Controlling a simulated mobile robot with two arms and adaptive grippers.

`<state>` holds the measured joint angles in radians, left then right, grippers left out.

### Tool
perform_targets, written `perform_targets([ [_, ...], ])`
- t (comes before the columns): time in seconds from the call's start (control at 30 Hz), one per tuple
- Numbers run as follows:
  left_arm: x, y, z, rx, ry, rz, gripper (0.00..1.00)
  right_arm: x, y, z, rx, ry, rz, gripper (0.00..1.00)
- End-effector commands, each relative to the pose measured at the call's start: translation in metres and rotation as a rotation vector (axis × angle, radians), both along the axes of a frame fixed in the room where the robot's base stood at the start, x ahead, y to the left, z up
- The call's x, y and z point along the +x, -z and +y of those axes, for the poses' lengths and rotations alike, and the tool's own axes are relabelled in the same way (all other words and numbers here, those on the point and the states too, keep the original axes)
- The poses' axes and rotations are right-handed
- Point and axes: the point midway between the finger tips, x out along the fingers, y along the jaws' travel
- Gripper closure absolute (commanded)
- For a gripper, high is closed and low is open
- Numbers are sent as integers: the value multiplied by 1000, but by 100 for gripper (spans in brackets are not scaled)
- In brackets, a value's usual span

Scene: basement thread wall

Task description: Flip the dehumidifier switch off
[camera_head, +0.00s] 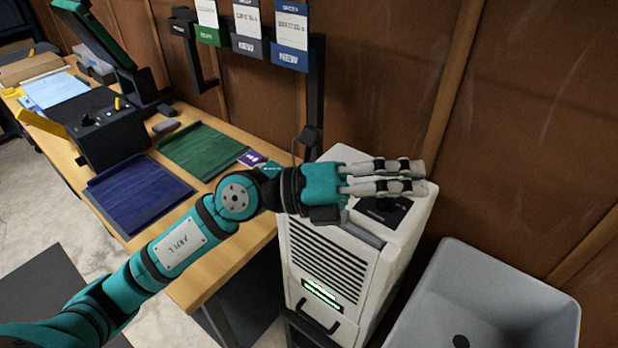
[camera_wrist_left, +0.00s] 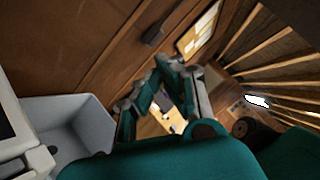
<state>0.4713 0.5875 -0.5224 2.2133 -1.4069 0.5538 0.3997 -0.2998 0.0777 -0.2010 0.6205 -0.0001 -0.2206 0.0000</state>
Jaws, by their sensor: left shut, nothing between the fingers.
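The white dehumidifier (camera_head: 325,262) stands beside the end of the wooden bench, with a vent grille and a lit green display on its front. A black switch panel (camera_head: 385,209) sits on its top, partly hidden under my left gripper. My left gripper (camera_head: 420,178) is shut and empty, its fingers pointing right over the dehumidifier's top. I cannot tell whether it touches the panel, nor which way the switch is set. In the left wrist view, the gripper (camera_wrist_left: 165,75) shows in the middle and a white edge of the dehumidifier (camera_wrist_left: 25,145) at the left. My right gripper is not in view.
A grey bin (camera_head: 485,300) stands right of the dehumidifier and also shows in the left wrist view (camera_wrist_left: 70,115). The bench (camera_head: 215,265) holds a blue mat (camera_head: 140,192), a green mat (camera_head: 203,150) and a black device (camera_head: 95,130). A brown wall (camera_head: 540,130) rises close behind.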

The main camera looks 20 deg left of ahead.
Motion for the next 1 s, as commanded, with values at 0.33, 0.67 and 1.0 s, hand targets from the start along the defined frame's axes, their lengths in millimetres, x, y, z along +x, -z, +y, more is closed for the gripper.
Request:
perform_targets([
  [0.33, 85, 106, 127, 1202, -208, -144, 100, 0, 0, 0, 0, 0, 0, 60],
  [0.67, 106, 99, 199, 1467, -379, -72, 100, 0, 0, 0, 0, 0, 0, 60],
  [1.0, 109, 103, 196, 1464, -374, -73, 100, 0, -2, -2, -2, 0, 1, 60],
])
